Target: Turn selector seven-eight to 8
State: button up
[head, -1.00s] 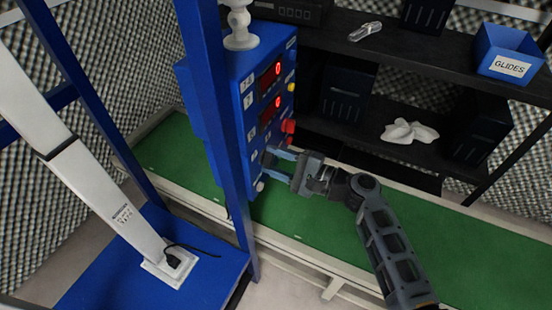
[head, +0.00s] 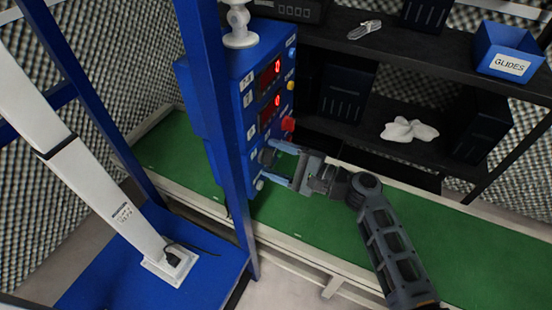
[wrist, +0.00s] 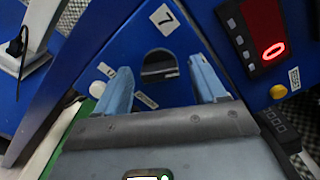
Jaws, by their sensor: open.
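The selector (wrist: 158,66) is a dark grey knob on the blue control box (head: 263,52), beside a white label marked 7 (wrist: 165,18) in the wrist view. In the head view the selector (head: 267,155) is small and low on the box's front. My gripper (head: 268,161) is open, its light blue fingers pointing at that face. In the wrist view the fingers of my gripper (wrist: 160,66) stand on either side of the selector, apparently without gripping it. I cannot tell the depth or whether they touch. No label marked 8 is readable.
A white button (wrist: 97,89) sits near the left finger. Red displays (head: 270,73) and a red button (head: 288,124) are above on the box. A blue post (head: 215,120) stands left of it. A black shelf (head: 400,45) stands behind, and a green mat (head: 440,235) lies below.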

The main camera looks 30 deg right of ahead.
jog(key=b+v, duration=0.1)
jog(key=v, duration=0.6)
jog(key=shift+s, duration=0.2)
jog(key=shift+d+f, duration=0.1)
jog(key=shift+f, duration=0.05)
jog(key=s+a+f+n+g+h, duration=0.1)
jog(key=s+a+f+g+h, duration=0.2)
jog(key=s+f, duration=0.55)
jog(key=s+n+h, duration=0.5)
jog(key=s+h, duration=0.1)
jog(key=s, duration=0.7)
jog(key=s+r+n+t, duration=0.1)
jog(key=s+r+n, duration=0.4)
jog(key=r, duration=0.4)
jog(key=s+a+r+n+t+h, duration=0.1)
jog(key=s+r+n+t, duration=0.1)
jog(key=s+r+n, duration=0.4)
notch_tip(320, 180, up, 4)
jog(key=shift+s+a+r+h, duration=0.15)
jog(key=shift+s+a+h, duration=0.15)
jog(key=shift+s, duration=0.6)
